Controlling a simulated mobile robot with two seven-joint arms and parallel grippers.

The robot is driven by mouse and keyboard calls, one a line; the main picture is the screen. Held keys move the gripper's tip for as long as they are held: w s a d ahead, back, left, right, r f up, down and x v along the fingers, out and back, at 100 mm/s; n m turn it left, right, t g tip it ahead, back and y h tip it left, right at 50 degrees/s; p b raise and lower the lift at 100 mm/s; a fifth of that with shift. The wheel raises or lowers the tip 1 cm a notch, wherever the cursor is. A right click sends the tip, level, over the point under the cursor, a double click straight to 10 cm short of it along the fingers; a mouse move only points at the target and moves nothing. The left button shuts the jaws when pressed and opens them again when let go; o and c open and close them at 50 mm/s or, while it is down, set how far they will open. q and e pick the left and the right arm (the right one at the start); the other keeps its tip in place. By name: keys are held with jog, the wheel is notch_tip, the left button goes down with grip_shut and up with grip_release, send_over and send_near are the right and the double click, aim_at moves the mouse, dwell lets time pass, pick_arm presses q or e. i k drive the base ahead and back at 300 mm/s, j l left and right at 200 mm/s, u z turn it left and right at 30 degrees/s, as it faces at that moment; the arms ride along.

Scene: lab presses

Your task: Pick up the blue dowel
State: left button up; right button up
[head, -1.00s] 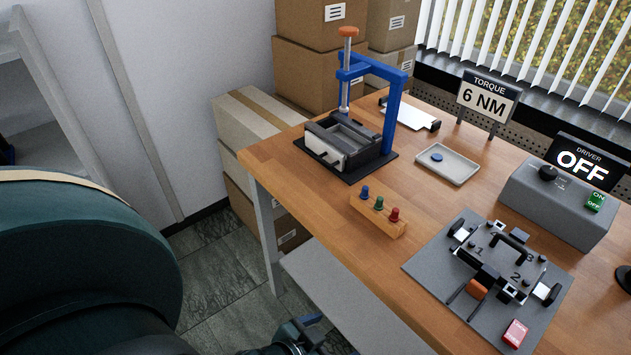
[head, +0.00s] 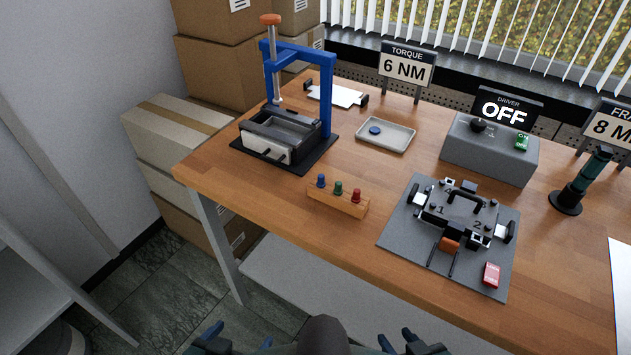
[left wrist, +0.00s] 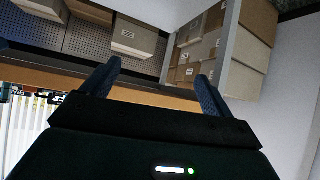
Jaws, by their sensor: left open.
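The blue dowel (head: 321,181) stands upright in the left place of a small wooden block (head: 349,206) near the table's front edge. A green dowel (head: 338,188) and a red dowel (head: 356,196) stand beside it in the same block. My left gripper (head: 222,338) is at the bottom edge of the head view, low and in front of the table, well apart from the dowel. In the left wrist view its two fingers (left wrist: 156,82) are spread with nothing between them. My right gripper (head: 408,340) is partly cut off at the bottom edge; its jaw opening is unclear.
A blue-framed press (head: 327,95) stands behind the block to the left. A tray (head: 401,145) with a blue disc lies behind it. A grey fixture plate (head: 398,243) lies to the right, with a driver box (head: 488,152) behind. The wood around the block is clear.

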aim_at(321, 183)
jog(key=i+j, duration=0.1)
jog(key=j, duration=0.35)
jog(key=i+j+z, duration=0.1)
jog(key=j, duration=0.35)
jog(key=i+j, duration=0.15)
jog(key=j, duration=0.35)
jog(key=i+j+z, duration=0.1)
jog(key=j, duration=0.35)
jog(key=z, duration=1.8)
